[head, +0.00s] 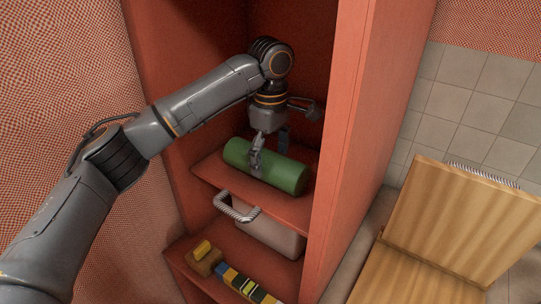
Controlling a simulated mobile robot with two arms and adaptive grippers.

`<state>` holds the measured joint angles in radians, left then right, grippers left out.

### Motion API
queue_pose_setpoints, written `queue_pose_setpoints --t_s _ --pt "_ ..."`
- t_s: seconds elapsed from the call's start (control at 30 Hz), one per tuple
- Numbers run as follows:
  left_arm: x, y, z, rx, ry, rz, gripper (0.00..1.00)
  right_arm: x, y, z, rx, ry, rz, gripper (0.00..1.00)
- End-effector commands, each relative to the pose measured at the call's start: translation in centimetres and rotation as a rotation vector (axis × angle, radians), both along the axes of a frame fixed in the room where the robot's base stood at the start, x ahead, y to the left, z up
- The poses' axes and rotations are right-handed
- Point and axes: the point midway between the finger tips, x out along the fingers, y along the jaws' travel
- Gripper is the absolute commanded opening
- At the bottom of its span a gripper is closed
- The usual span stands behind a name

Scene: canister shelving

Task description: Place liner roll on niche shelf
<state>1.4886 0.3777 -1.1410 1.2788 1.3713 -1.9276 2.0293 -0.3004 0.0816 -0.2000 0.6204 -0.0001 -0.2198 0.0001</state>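The liner roll (287,176) is a green cylinder lying on its side. It is at the niche shelf (213,168), a red board inside the tall red cabinet, with its left end farther back than its right end. I cannot tell whether its full weight rests on the board. My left gripper (268,151) reaches down from above, with one finger against the near side of the roll and the other behind it. The fingers look closed on the roll, and they hide part of its middle. My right gripper is not in view.
Below the niche shelf is a pale bin (270,236) with a striped handle (231,208). The cabinet's right wall (350,150) stands close to the gripper. A wooden box (450,225) is at right.

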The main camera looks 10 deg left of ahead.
Motion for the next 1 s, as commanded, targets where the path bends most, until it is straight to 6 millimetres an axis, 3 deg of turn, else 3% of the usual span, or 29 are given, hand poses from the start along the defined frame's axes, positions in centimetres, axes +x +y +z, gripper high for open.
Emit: queue_pose_setpoints --t_s 0.33,0.7,1.0 --pt "0.1 0.0 0.8 -0.001 -0.002 0.001 0.84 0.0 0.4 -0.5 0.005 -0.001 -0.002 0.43" --pt "0.0 0.0 8.6 0.003 -0.004 0.001 0.84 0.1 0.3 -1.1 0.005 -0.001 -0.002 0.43" --pt "0.0 0.0 12.1 0.001 0.000 0.000 0.84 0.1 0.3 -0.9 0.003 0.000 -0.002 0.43"
